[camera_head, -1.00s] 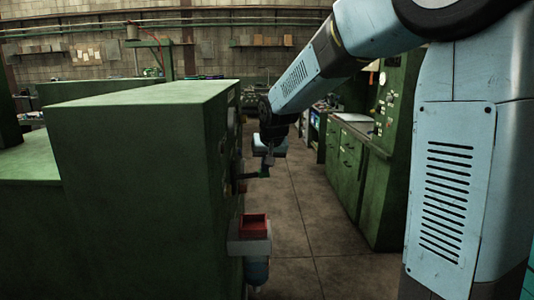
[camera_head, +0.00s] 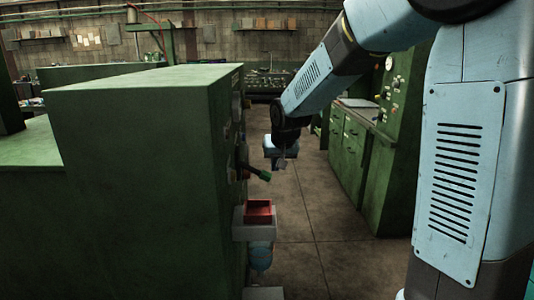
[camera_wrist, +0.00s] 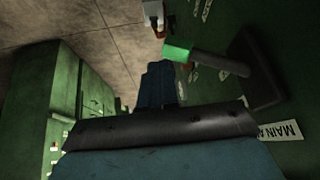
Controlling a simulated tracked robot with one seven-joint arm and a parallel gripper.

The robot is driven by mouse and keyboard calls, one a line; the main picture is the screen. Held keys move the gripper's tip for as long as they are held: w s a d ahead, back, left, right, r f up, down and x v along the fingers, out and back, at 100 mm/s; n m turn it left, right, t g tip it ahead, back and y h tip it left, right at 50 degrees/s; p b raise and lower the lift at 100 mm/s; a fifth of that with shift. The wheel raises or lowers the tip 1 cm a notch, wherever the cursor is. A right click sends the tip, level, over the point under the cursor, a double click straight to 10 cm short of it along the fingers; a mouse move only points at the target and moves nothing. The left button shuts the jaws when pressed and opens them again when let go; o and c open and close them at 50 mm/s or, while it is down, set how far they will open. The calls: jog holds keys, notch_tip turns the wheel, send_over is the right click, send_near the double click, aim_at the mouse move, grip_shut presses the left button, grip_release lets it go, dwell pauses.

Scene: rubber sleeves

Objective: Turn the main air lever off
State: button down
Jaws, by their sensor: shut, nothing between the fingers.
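The main air lever (camera_head: 258,172) sticks out from the right side face of the large green cabinet and slopes slightly down to its green tip. In the wrist view the lever (camera_wrist: 215,63) shows a bright green tip, a dark shaft and a black base. A white label (camera_wrist: 282,132) beside the base reads "MAIN A…", the rest cut off. My gripper (camera_head: 282,163) is to the right of the lever tip in the head view, apparently apart from it. In the wrist view my gripper's fingers (camera_wrist: 161,76) are together and empty, just left of the green tip.
The large green cabinet (camera_head: 140,150) stands at the left. A red box (camera_head: 258,209) sits on a grey bracket below the lever. A second green cabinet (camera_head: 355,170) with gauges stands at the right. Open floor (camera_head: 310,215) lies between the cabinets.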

jog(key=shift+r, duration=0.7)
